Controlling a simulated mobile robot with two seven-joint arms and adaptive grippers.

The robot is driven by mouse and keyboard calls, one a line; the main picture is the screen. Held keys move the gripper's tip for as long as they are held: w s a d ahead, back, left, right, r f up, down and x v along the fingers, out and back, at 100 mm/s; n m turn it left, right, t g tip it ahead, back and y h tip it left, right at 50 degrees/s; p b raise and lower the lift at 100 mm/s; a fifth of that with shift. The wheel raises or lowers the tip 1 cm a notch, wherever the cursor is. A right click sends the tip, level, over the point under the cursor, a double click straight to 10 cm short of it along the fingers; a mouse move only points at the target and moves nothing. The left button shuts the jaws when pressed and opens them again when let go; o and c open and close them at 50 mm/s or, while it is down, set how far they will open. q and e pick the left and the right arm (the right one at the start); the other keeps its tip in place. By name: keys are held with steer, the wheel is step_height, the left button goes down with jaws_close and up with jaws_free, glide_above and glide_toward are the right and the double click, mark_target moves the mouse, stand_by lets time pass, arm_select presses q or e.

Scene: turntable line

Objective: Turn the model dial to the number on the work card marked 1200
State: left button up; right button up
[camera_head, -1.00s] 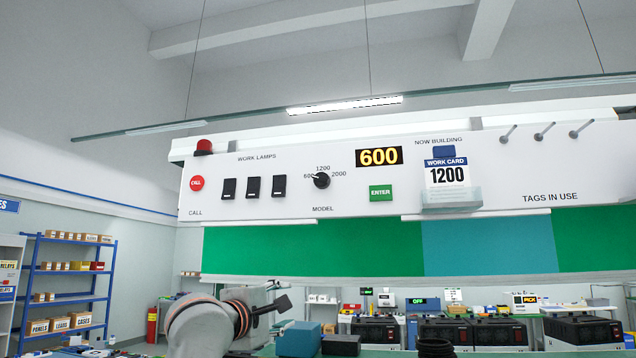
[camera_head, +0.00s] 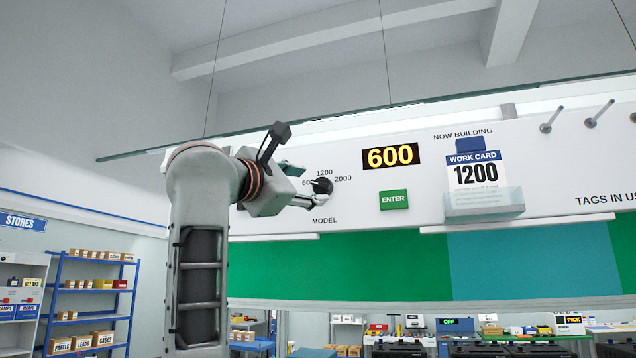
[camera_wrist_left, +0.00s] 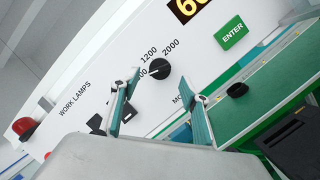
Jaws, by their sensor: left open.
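The black model dial (camera_head: 322,186) sits on the white panel among the marks 600, 1200 and 2000. It also shows in the left wrist view (camera_wrist_left: 160,71), with its pointer toward the 600 mark. The yellow display (camera_head: 390,156) reads 600. The work card (camera_head: 475,172) reads 1200 and stands in a clear holder. My left gripper (camera_head: 306,186) is at the dial, partly hidden by its own wrist. In the left wrist view its two fingers (camera_wrist_left: 160,100) are spread apart, with the dial ahead between them and nothing held. My right gripper is not in view.
The green ENTER button (camera_head: 394,200) is right of the dial, below the display. In the left wrist view, black lamp switches (camera_wrist_left: 97,124) and a red lamp (camera_wrist_left: 24,127) lie left of the fingers. Metal pegs (camera_head: 597,115) stick out at the panel's right.

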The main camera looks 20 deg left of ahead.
mark_target(319, 186)
arm_select(q)
steer(key=p+x, duration=0.1)
steer(key=x, duration=0.2)
steer(key=shift+w+r, duration=0.1)
steer(key=shift+w, duration=0.55)
steer(key=shift+d, duration=0.1)
steer(key=shift+c, duration=0.8)
steer(key=c, duration=0.9)
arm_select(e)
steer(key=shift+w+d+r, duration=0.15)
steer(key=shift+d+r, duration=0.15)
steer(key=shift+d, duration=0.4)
